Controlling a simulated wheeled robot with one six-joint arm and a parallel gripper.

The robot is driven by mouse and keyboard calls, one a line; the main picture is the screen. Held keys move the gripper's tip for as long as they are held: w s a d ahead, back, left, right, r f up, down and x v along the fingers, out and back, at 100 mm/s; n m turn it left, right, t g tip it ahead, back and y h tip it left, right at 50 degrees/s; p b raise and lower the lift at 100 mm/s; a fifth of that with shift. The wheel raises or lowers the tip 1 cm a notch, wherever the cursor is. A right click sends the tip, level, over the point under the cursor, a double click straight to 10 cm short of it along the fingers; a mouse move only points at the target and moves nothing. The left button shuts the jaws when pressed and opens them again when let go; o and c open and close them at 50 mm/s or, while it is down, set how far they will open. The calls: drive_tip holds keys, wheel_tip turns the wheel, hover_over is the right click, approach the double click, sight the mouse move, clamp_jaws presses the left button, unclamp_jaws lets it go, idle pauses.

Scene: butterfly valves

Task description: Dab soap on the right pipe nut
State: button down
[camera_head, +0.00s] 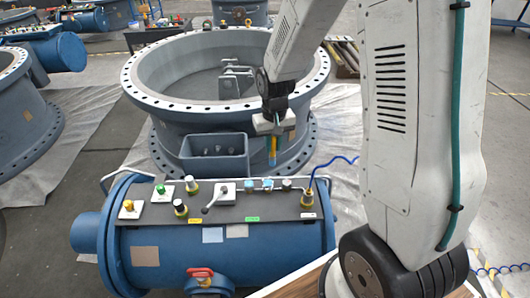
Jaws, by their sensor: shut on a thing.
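My gripper (272,137) points down above the back edge of the blue tank's control panel. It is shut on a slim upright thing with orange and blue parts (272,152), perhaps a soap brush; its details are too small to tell. Its lower end appears a little above a short pipe run on the panel, with a visible gap in the picture. The pipe run has several small fittings; the rightmost nut (286,184) is right of and below the held thing. Whether soap is on any nut cannot be seen.
The panel (236,212) also bears a lever valve (220,195), green (160,190) and yellow (128,206) knobs, and a brass fitting (307,198) with a blue hose. A large flanged valve ring (160,98) stands behind. My arm fills the right side.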

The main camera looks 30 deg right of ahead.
drive_tip(key=shift+n, duration=0.4)
drive_tip(key=d+f, duration=0.1)
drive_tip(key=f, duration=0.1)
drive_tip(key=s+d+f, duration=0.1)
drive_tip(key=f, duration=0.2)
drive_tip(key=s+d+f, duration=0.1)
drive_tip(key=f, duration=0.2)
drive_tip(key=shift+d, duration=0.1)
drive_tip(key=shift+s+d, duration=0.3)
drive_tip(key=shift+d, duration=0.1)
drive_tip(key=shift+s+d+f, duration=0.1)
drive_tip(key=shift+s+d, duration=0.1)
drive_tip(key=shift+d, duration=0.35)
wheel_tip(320, 180, up, 8)
drive_tip(key=w+a, duration=0.1)
drive_tip(key=a, duration=0.1)
drive_tip(key=shift+a, duration=0.25)
drive_tip(key=shift+f, duration=0.1)
idle(0.6)
